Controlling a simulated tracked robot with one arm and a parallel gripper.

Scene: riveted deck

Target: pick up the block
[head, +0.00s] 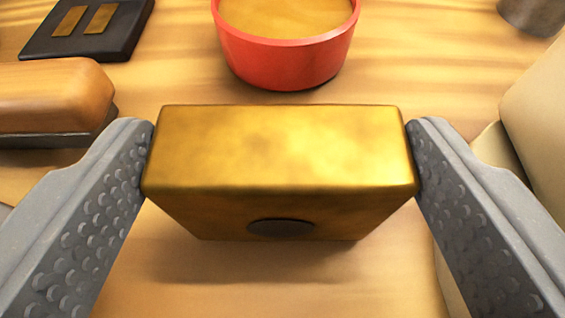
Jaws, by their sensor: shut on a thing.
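The block (280,150) is a brassy gold box with a dark oval spot low on its near face. It sits in the middle of the head view. My gripper (280,160) has one grey, studded finger against each end of the block and is shut on it. A soft shadow lies on the wooden surface below and in front of the block. I cannot tell for sure whether its underside is clear of the surface.
A red bowl (285,65) with a golden-brown inside stands just behind the block. A wooden-topped brush-like object (50,95) and a black plate (85,30) with two gold bars lie left. A cream object (540,110) is close on the right; a grey metal cylinder (533,14) stands back right.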

